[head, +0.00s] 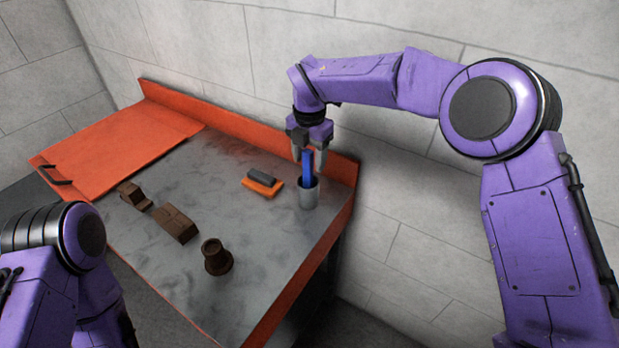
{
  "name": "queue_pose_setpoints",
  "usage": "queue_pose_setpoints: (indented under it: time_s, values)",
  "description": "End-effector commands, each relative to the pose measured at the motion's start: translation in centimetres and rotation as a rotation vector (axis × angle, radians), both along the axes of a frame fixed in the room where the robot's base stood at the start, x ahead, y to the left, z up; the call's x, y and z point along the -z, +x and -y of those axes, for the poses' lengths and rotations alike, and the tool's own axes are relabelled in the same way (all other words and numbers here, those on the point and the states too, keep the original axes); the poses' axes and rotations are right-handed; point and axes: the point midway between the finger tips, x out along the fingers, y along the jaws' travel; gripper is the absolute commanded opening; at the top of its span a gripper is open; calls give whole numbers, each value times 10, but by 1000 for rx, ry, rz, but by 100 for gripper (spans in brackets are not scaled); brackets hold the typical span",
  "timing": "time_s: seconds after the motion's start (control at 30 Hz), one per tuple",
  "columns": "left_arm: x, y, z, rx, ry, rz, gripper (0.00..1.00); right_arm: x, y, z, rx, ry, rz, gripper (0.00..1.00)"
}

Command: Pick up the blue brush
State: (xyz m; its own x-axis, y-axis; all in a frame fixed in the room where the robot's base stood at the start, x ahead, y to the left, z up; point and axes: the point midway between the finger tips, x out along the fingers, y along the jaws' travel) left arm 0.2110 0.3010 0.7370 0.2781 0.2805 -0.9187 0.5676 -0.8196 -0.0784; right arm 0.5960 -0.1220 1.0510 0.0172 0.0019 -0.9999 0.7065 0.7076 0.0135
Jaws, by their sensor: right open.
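The blue brush (309,168) stands upright, leaning slightly, in a grey cup (309,195) near the right rear edge of the metal table. Its lower end is hidden inside the cup. My right gripper (309,160) points down over the cup, open, with its fingers on either side of the brush's upper part. I cannot tell whether the fingers touch it. My left arm shows at the lower left, but its gripper is not in view.
The table (225,160) has an orange raised rim (240,126) at the back, close behind the cup. An orange block with a grey top (262,183) lies left of the cup. Brown parts (176,224) and a brown flanged piece (216,257) stand nearer. An orange panel (120,155) covers the left end.

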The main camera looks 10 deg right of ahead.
Motion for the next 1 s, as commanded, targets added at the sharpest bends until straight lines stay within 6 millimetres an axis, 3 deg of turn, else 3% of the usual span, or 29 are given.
queue_pose_setpoints:
  time_s: [0.07,0.2,0.43,0.6,1.0]
  values:
    - [-17,0,0,0,0,2,43,12,-1,-2,0,-4,-10,55]
    - [-19,1,0,0,0,2,43,35,1,0,4,-2,-8,55]
    - [-17,1,0,0,0,2,43,38,2,1,5,-1,-6,55]
    - [-17,1,0,0,0,2,43,38,2,1,5,-1,-6,0]
    - [-15,1,0,0,0,2,43,33,2,1,5,-1,-6,0]
